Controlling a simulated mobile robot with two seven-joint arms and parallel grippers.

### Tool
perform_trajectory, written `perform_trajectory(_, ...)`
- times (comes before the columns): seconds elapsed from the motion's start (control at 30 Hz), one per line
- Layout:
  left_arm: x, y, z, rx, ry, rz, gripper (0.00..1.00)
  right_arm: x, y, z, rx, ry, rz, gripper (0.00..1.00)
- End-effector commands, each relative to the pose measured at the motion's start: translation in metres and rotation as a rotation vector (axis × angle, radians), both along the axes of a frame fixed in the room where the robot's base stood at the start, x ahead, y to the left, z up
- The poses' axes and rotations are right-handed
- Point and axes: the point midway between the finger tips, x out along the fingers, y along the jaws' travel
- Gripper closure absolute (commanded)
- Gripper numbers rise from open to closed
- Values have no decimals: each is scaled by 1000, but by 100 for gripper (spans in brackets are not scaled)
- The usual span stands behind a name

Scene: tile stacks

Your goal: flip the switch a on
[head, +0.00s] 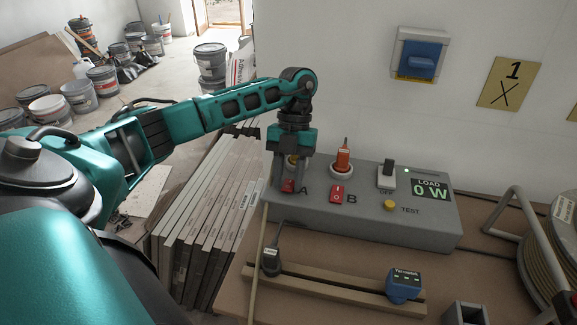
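A grey control box (330,218) stands on the bench against the wall. Its red switch A (288,186) sits at the left end beside the letter A. My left gripper (290,184) points down right at switch A and partly hides it. Its fingers are around or just in front of the switch; I cannot tell whether they touch it or how far apart they are. The switch's position is not clear. Red switch B (337,194) is just to the right, below an orange plug. My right gripper is not in view.
The box also carries a black-and-white lever (387,175), a yellow test button (390,206) and a display (430,190) reading 0 W. A black plug (271,260) and a blue device (404,285) lie in front. Boards (205,215) lean at the left; a cable reel (552,255) is at right.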

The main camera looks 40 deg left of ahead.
Motion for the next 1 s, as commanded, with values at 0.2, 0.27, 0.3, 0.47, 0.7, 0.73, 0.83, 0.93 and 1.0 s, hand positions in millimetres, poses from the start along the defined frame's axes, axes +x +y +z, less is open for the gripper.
perform_trajectory(0.2, 0, 0, 0, 0, 0, 0, 47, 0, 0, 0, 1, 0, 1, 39)
perform_trajectory(0.27, 0, 0, 0, 0, 0, 0, 47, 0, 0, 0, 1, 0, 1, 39)
perform_trajectory(0.3, 0, 0, 0, 0, 1, 0, 47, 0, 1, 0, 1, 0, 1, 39)
perform_trajectory(0.47, 2, 0, 4, 0, -1, 0, 47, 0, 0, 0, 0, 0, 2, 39)
perform_trajectory(0.7, 15, 7, 39, 0, -5, 1, 47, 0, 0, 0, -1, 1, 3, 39)
perform_trajectory(0.73, 17, 8, 44, 0, -4, 1, 47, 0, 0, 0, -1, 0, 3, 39)
perform_trajectory(0.83, 21, 11, 58, 1, -3, 0, 47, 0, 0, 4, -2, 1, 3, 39)
perform_trajectory(0.93, 24, 13, 66, 0, -1, 0, 47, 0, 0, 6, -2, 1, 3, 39)
perform_trajectory(1.0, 25, 13, 68, 0, -1, 0, 47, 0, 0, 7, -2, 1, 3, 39)
